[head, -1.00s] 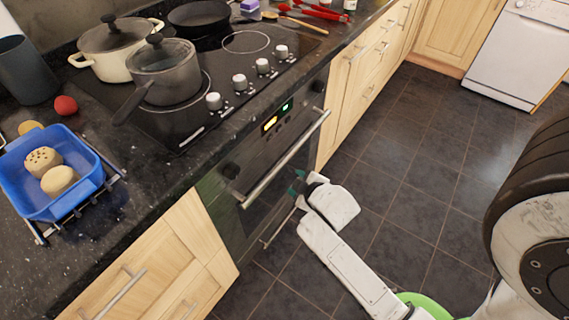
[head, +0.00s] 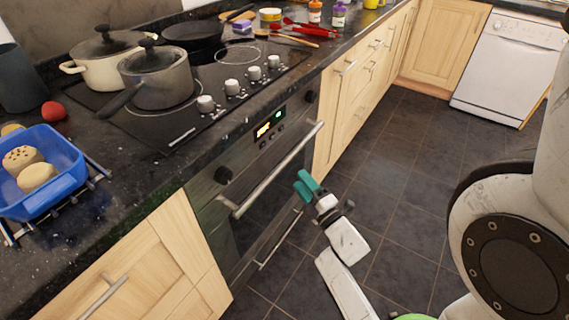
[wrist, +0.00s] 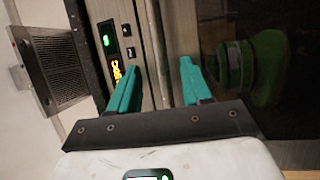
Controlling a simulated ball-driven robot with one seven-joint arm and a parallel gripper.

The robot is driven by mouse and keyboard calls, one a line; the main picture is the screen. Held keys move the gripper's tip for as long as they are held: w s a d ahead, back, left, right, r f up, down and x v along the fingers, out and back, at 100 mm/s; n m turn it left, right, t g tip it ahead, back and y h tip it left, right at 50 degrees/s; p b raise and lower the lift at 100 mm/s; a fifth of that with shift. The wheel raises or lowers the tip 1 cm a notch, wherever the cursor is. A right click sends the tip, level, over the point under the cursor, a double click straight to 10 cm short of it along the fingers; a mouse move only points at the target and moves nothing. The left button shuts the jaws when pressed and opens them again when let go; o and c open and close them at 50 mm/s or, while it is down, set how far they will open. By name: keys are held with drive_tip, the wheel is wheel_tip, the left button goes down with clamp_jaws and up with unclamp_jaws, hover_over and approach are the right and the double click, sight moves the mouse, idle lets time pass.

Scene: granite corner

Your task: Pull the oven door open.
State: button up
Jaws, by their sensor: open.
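The oven (head: 262,165) is set under the counter, and its door (head: 245,225) looks shut. A long silver handle (head: 275,170) runs along the top of the door. My gripper (head: 306,184) is open, with teal fingers, in front of the door near the handle's right part. In the head view a gap shows between the fingers and the handle. In the wrist view the handle (wrist: 155,50) shows as a bright bar in the gap between the two fingers (wrist: 160,85). I cannot tell how far the fingertips are from it. The lit display (wrist: 117,70) is left of the bar.
A saucepan (head: 158,82) and a cream pot (head: 103,68) stand on the hob. A blue tray (head: 66,158) with buns sits at the counter's left. A lower handle (head: 280,240) runs below the oven door. The dark tiled floor (head: 400,170) is clear to the right.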

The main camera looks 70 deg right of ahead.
sight(286, 162)
drive_tip(key=x, duration=0.9)
drive_tip(key=shift+d, duration=0.15)
clamp_jaws()
